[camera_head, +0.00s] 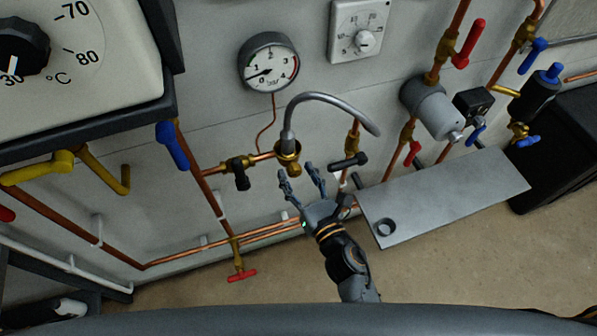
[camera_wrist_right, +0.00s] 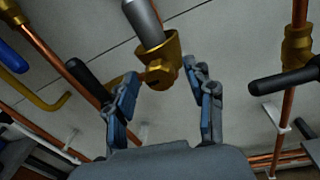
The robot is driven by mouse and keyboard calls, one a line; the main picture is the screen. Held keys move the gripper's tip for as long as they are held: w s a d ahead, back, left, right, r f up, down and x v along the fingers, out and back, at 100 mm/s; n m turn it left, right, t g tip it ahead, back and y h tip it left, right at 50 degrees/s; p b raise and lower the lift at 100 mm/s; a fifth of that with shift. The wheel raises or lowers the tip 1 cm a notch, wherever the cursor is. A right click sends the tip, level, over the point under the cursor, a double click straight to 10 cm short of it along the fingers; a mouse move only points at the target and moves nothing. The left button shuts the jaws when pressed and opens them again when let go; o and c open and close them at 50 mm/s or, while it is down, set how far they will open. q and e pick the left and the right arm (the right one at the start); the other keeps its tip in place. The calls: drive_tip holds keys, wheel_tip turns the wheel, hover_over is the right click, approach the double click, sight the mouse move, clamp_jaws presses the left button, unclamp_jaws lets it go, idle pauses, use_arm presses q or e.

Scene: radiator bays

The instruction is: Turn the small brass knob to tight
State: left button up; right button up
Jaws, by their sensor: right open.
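The small brass knob (camera_wrist_right: 160,76) shows in the right wrist view, below a brass fitting at the end of a grey hose. In the head view this brass fitting (camera_head: 288,153) sits at the left end of the arched grey hose, and the knob is hard to make out. My right gripper (camera_head: 297,174) is open, with its fingers pointing up toward the fitting. In the wrist view the gripper (camera_wrist_right: 162,80) has a fingertip on either side of the knob, with visible gaps. I cannot tell the knob's setting. My left gripper is not in view.
A black-handled valve (camera_head: 240,172) is left of the fitting, and another black handle (camera_head: 348,162) is right of it. A pressure gauge (camera_head: 268,63) hangs above. A grey metal shelf (camera_head: 450,195) juts out at right. Copper pipes run along the wall.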

drive_tip(key=shift+c, duration=0.4)
clamp_jaws()
drive_tip(key=shift+f, duration=0.1)
drive_tip(key=m+b, duration=0.2)
drive_tip(key=m, duration=0.1)
drive_tip(key=shift+f, duration=0.1)
drive_tip(key=shift+m+t+b, duration=0.4)
drive_tip(key=shift+m+b, duration=0.45)
drive_tip(key=shift+m, duration=1.15)
